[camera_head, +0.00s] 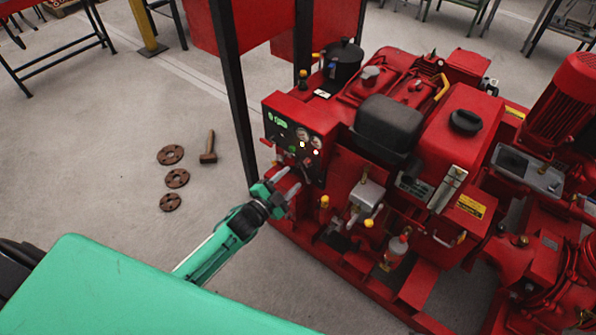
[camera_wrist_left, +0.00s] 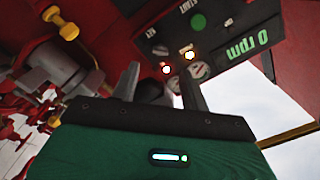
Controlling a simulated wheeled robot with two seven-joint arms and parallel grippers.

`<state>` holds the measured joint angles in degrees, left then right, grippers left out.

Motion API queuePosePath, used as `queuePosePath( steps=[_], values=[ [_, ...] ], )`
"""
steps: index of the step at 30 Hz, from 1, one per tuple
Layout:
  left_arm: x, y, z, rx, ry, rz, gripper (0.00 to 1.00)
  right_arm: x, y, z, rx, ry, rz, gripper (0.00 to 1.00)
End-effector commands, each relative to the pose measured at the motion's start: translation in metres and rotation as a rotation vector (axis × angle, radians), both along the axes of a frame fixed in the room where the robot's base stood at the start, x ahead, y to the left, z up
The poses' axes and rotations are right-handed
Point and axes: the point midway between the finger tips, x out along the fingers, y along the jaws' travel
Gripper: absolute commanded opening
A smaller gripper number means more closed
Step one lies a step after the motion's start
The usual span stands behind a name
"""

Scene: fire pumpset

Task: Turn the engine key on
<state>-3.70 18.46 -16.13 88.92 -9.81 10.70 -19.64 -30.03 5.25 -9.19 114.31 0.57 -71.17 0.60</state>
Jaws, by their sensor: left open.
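The dark control panel (camera_head: 294,143) is on the near left end of the red pumpset. In the left wrist view the panel (camera_wrist_left: 228,38) shows a green button by the word START, a green rpm display and two lit lamps. A small dark part (camera_wrist_left: 160,50) near the KEY label looks like the engine key; its turn position is unclear. My left gripper (camera_head: 288,183) is just in front of the panel's lower part. Its two fingers (camera_wrist_left: 158,76) are apart with nothing seen between them, short of the key. My right gripper is not in view.
The red pumpset (camera_head: 345,160) has a yellow-tipped lever and knobs right of my left gripper. A dark post (camera_head: 236,105) stands just left of the panel.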

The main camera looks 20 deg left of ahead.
Motion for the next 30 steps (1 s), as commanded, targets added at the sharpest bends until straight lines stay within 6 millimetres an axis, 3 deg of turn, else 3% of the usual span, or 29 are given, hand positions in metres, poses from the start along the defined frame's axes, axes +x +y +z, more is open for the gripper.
queuePosePath(
  steps=[6,12,30],
  values=[
    [-0.038,0.013,0.0,0.0,0.001,-0.001,0.45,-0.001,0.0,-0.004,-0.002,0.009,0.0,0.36],
    [-0.058,0.021,0.0,0.0,-0.001,-0.001,0.45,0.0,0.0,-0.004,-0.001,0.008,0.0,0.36],
    [-0.064,0.023,0.0,0.0,-0.001,-0.001,0.45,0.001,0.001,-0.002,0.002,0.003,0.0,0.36]
  ],
)
